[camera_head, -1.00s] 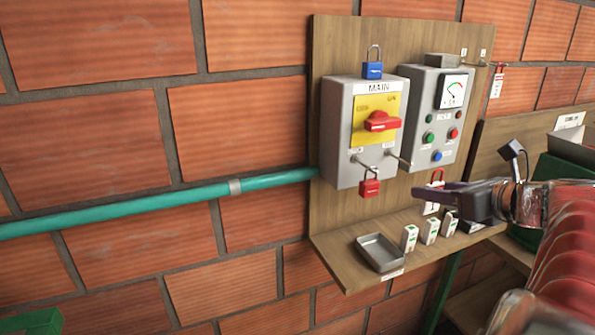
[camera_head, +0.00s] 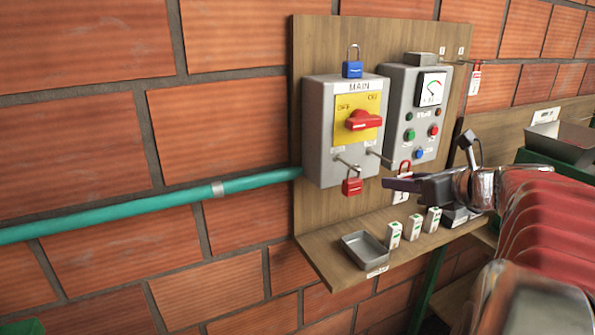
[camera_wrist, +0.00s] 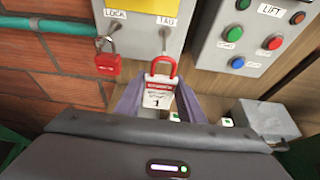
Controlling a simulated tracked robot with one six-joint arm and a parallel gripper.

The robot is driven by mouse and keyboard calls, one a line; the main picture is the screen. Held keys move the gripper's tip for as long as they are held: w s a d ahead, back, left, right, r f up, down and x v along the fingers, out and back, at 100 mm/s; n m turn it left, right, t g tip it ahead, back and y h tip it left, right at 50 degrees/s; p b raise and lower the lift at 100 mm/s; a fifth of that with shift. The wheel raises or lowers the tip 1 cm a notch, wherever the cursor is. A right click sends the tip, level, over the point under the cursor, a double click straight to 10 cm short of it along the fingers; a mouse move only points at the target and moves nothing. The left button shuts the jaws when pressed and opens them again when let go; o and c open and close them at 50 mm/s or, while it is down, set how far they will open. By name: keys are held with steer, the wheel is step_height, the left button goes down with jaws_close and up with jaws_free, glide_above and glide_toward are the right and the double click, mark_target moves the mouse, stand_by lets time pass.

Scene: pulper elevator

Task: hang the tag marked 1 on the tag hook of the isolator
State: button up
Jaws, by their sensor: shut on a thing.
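My gripper (camera_head: 398,184) is shut on the tag marked 1 (camera_wrist: 158,93), a white tag with a red band and red loop. The tag is upright between the fingers, and its loop points up. The isolator (camera_head: 325,130) is a grey box marked MAIN with a red handle on a yellow plate. Its tag hook (camera_wrist: 165,41), under the TAG label, is a thin metal peg just above the loop in the wrist view. I cannot tell whether loop and hook touch. The tag hook also shows in the head view (camera_head: 378,156), up and left of the gripper.
A red padlock (camera_head: 352,186) hangs on the LOCK hook left of the tag hook. A blue padlock (camera_head: 352,68) is above the isolator. The control box (camera_head: 397,125) stands close on the right. A metal tray (camera_head: 364,250) and several white blocks (camera_head: 413,224) occupy the shelf below.

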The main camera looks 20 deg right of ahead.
steer(key=shift+r+x, duration=0.2)
steer(key=shift+x, duration=1.15)
steer(key=shift+r+x, duration=0.2)
steer(key=shift+x, duration=1.2)
steer(key=shift+w, duration=0.2)
steer(key=o, duration=1.1)
steer(key=v, duration=1.3)
steer(key=shift+s, duration=0.4)
steer(key=shift+a, duration=0.1)
